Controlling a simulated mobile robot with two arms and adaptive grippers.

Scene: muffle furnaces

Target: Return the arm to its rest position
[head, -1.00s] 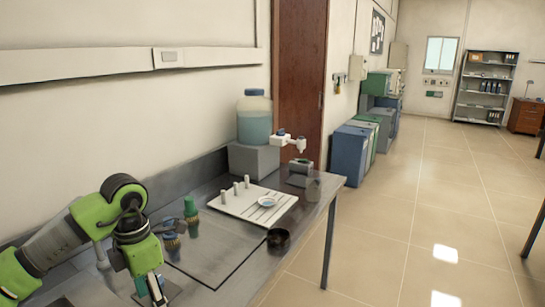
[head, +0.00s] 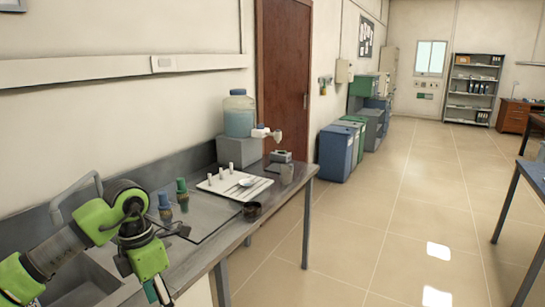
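My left arm (head: 123,208), green and black, comes in from the left and is bent at the elbow, over the near end of the bench. Its gripper (head: 158,291) points down at the lower edge of the picture. It is small and partly cut off, so I cannot tell whether its fingers are open or shut. My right arm and gripper are not in view.
The grey bench (head: 196,248) has a sink (head: 85,280) near the arm. It bears brushes (head: 182,194), a white tray (head: 254,191), a dark cup (head: 252,211) and a water jug (head: 239,113) on a block. Bins (head: 336,154) stand beyond. Open floor (head: 400,215) lies right.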

